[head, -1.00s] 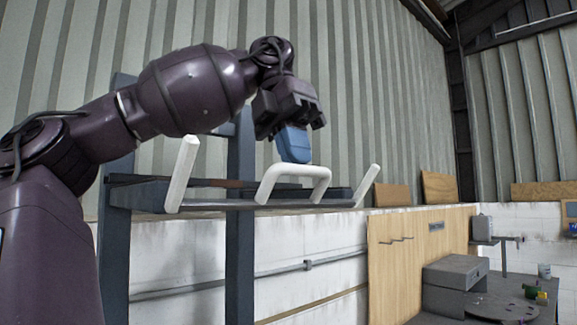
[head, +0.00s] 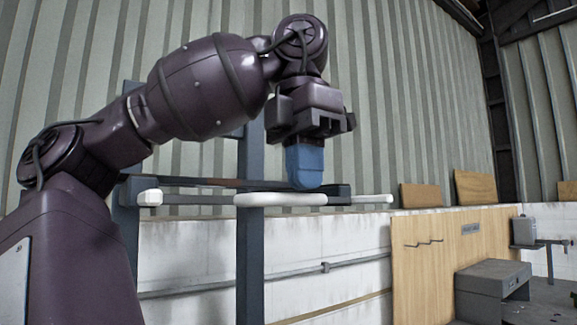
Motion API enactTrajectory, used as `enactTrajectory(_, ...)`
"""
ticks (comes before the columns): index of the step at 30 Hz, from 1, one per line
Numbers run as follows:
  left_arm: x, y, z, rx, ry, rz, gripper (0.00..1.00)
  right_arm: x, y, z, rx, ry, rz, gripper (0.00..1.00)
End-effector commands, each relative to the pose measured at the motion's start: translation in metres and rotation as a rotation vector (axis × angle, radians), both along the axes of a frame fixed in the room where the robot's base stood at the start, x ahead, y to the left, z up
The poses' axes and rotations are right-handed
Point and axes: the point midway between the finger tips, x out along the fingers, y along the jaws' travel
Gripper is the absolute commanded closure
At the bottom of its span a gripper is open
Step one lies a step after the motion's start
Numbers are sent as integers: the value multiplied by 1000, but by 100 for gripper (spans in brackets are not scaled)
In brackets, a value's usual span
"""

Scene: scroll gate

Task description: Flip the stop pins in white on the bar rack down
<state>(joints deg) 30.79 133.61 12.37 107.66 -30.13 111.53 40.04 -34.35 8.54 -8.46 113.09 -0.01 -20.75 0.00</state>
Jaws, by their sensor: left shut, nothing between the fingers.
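The bar rack (head: 250,262) is a dark grey frame with upright posts and a shelf of bars. On its front sit white parts: a left stop pin (head: 150,198) seen nearly end-on, a right stop pin (head: 372,199) lying level, and a middle handle (head: 280,200) seen edge-on as a flat white bar. My left gripper (head: 305,180) points down just above and behind the handle's right part, its blue fingers shut and empty. I cannot tell whether the fingertips touch the handle. My right gripper is not in view.
A wooden panel with hooks (head: 440,265) and a white wall (head: 200,245) stand behind the rack. A grey box (head: 492,285) sits on a bench at the lower right. Small boards (head: 420,196) lean on the wall ledge.

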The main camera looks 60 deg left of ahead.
Motion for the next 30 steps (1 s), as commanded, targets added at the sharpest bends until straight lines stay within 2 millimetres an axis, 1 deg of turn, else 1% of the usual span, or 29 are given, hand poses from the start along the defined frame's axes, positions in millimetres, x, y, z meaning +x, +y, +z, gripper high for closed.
enactTrajectory(1,1,-1,-2,3,4,-5,100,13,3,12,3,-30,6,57)
enactTrajectory(2,1,-2,-3,13,5,-4,100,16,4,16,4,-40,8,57)
enactTrajectory(4,1,-4,-6,53,12,-4,100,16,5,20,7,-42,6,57)
enactTrajectory(6,2,-5,-9,93,16,-5,100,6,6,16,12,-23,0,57)
enactTrajectory(9,2,-6,-13,121,17,-6,100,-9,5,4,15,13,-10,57)
enactTrajectory(11,2,-6,-16,126,18,-6,100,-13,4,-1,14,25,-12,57)
enactTrajectory(14,2,-6,-19,127,17,-6,100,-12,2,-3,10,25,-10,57)
enactTrajectory(21,2,-7,-22,126,19,-6,100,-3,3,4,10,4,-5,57)
enactTrajectory(30,2,-7,-22,125,17,-6,100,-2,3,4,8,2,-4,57)
